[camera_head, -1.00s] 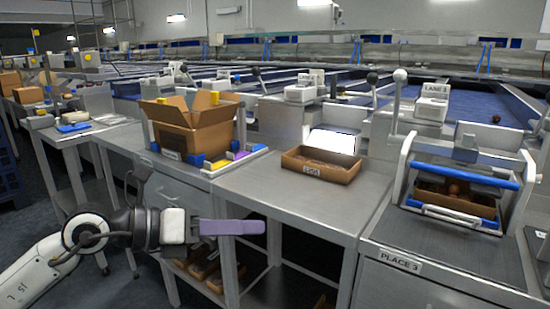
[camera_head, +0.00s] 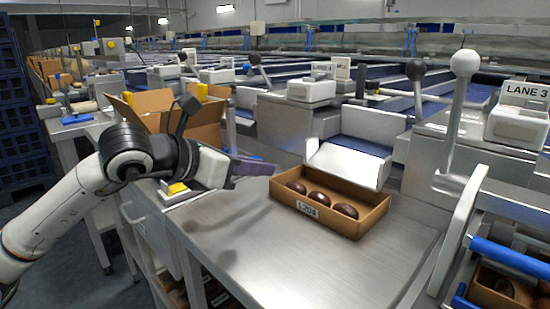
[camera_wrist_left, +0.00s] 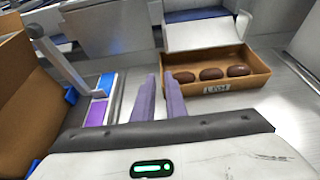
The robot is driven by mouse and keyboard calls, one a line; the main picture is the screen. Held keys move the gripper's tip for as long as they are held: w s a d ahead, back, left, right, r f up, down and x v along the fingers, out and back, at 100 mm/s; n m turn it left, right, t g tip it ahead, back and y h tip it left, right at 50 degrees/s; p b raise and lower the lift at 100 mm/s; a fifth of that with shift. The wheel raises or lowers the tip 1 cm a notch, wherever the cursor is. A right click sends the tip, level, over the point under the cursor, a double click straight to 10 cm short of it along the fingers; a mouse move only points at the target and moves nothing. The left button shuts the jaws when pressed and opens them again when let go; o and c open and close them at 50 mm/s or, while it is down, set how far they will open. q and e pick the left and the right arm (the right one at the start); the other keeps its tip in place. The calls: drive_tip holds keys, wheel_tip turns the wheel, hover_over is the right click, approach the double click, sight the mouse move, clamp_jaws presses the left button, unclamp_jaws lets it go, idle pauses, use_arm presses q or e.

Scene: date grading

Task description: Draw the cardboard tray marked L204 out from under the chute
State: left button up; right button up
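The cardboard tray (camera_head: 372,221) marked L204 sits on the steel bench with its back part under the pale metal chute (camera_head: 347,164). Three dark brown dates (camera_head: 318,199) show in it, and its label faces the front. My left gripper (camera_head: 262,167) is just left of the tray, above the bench, its purple fingers pointing at the tray's left end. In the left wrist view the fingers (camera_wrist_left: 160,86) are slightly apart with nothing between them, and the tray (camera_wrist_left: 258,77) lies beyond them to the right. My right gripper is out of view.
An open cardboard box (camera_head: 150,117) stands behind my left arm. A lever with a white knob (camera_head: 463,65) and a hinged metal frame with blue bars (camera_head: 510,257) stand to the right. The bench (camera_head: 300,265) in front of the tray is clear.

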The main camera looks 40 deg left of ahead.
sight(288, 172)
use_arm(q)
drive_tip(key=shift+s, duration=0.25)
drive_tip(key=p+x, duration=0.2)
drive_tip(key=x, duration=0.7)
drive_tip(key=shift+r, duration=0.2)
drive_tip(key=shift+w+d+f, duration=0.15)
drive_tip(key=shift+w+f, duration=0.2)
drive_tip(key=shift+w, duration=0.25)
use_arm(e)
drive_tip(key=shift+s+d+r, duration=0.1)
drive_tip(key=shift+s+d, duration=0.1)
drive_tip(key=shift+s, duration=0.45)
use_arm(q)
clamp_jaws()
drive_tip(key=shift+s, duration=0.15)
